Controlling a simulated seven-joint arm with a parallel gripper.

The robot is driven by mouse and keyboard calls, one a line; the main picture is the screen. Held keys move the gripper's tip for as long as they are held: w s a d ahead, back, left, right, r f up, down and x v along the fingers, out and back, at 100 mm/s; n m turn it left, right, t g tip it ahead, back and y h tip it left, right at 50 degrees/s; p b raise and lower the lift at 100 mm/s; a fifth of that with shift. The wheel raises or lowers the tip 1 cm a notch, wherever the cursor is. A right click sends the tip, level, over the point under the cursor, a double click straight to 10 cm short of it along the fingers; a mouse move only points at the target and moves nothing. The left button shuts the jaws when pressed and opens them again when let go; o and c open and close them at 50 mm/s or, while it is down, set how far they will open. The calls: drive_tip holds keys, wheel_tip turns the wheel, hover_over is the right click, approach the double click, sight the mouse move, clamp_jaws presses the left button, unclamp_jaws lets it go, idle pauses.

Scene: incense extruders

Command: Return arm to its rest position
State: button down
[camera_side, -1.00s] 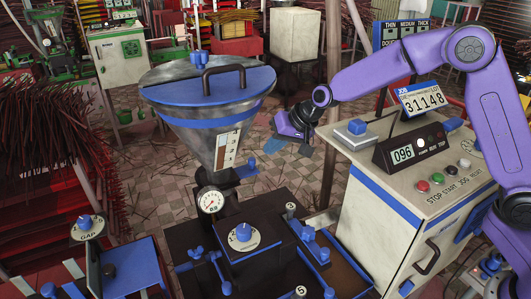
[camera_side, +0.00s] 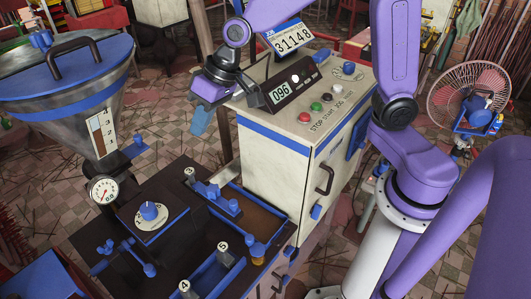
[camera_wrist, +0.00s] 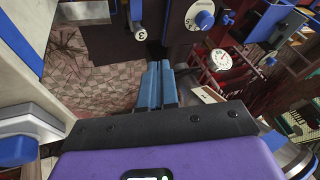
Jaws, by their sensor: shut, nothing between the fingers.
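My gripper (camera_side: 200,122) hangs from the purple arm at the left edge of the control cabinet (camera_side: 262,148) in the side view. Its blue fingers point down above open floor and look clear of the cabinet. In the wrist view, the two blue fingers of my gripper (camera_wrist: 158,84) lie together with nothing between them. The tiled floor and part of the dark extruder bench show beyond them.
The cabinet carries a 096 display (camera_side: 283,92) and coloured buttons (camera_side: 316,106). The hopper (camera_side: 65,85) with a blue lid stands left. The extruder bench (camera_side: 180,195), with knobs and levers, is below. A caged fan (camera_side: 468,95) stands at right.

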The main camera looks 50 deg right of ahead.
drive_tip(key=s+d+f+n+g+h, duration=0.1)
drive_tip(key=s+d+n, duration=0.4)
drive_tip(key=s, duration=0.7)
drive_tip(key=s+d+f+n+g+h, duration=0.1)
drive_tip(key=s+d+n, duration=0.3)
drive_tip(key=s+d, duration=0.4)
drive_tip(key=s+g+h, duration=0.1)
drive_tip(key=s, duration=0.4)
drive_tip(key=shift+s+d+n+h, duration=0.2)
drive_tip(key=shift+d+n+h, duration=0.15)
drive_tip(key=shift+n+h, duration=0.05)
